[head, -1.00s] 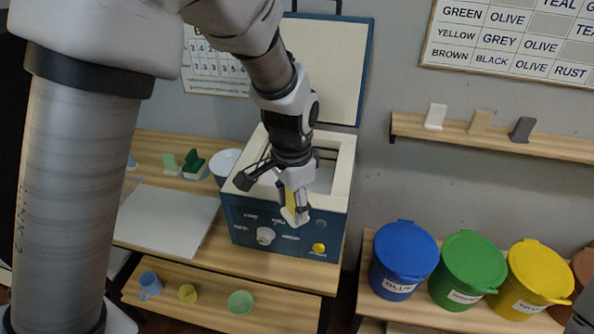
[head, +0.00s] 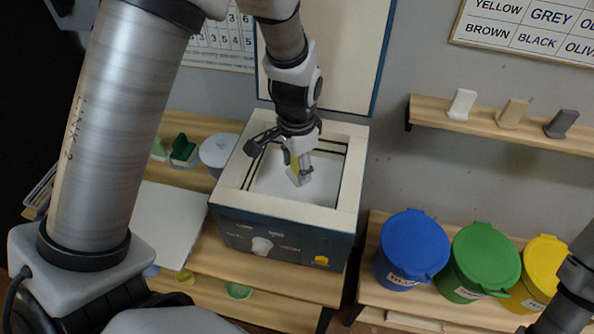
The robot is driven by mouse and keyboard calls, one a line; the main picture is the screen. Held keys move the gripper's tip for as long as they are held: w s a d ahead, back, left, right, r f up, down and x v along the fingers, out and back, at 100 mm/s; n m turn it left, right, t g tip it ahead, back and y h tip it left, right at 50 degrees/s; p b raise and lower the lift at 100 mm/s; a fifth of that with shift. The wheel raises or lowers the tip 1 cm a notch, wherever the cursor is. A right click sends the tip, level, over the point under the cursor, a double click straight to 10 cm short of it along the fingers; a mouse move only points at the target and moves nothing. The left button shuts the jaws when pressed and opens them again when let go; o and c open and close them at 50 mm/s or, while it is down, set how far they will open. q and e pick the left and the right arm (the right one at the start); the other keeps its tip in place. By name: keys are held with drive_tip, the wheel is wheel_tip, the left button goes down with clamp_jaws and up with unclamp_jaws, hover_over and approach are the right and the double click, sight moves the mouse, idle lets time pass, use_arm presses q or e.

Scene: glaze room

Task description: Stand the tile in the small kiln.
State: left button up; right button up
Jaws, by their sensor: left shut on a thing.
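The small kiln (head: 228,226) is a blue box with a cream top rim, a knob and a yellow button on its front. Its lid (head: 335,50) stands open behind it. The chamber is open at the top and its pale floor (head: 270,185) shows. My left gripper (head: 298,172) points down over the chamber opening, shut on a small tile (head: 295,162) that shows yellowish between the fingers. Fingers hide much of the tile. I cannot tell whether it touches the floor. Part of my right arm shows at the lower right edge; its gripper is not seen.
Blue (head: 411,246), green (head: 484,258) and yellow (head: 540,272) lidded bins stand at the right. A wall shelf (head: 480,125) holds three small tiles on stands. Left of the kiln are a white board (head: 165,225), a whitish pot (head: 218,152) and a green holder (head: 184,150).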

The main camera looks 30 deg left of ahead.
sight(296, 176)
use_arm(q)
drive_tip(key=f, duration=0.3)
drive_tip(key=w+f, duration=0.1)
drive_tip(key=shift+a+f+p, duration=0.3)
drive_tip(key=shift+a+p, duration=0.05)
drive_tip(key=shift+a, duration=0.05)
clamp_jaws()
drive_tip(key=shift+s+d+r, duration=0.1)
drive_tip(key=shift+s+d, duration=0.15)
drive_tip(key=shift+s, duration=0.05)
drive_tip(key=o, duration=1.2)
unclamp_jaws()
drive_tip(key=shift+o, duration=0.6)
drive_tip(key=shift+w+f, duration=0.25)
use_arm(e)
drive_tip(key=shift+w+a+r, duration=0.2)
drive_tip(key=shift+w, duration=0.2)
use_arm(q)
drive_tip(key=shift+s+r, duration=0.1)
drive_tip(key=shift+r, duration=0.05)
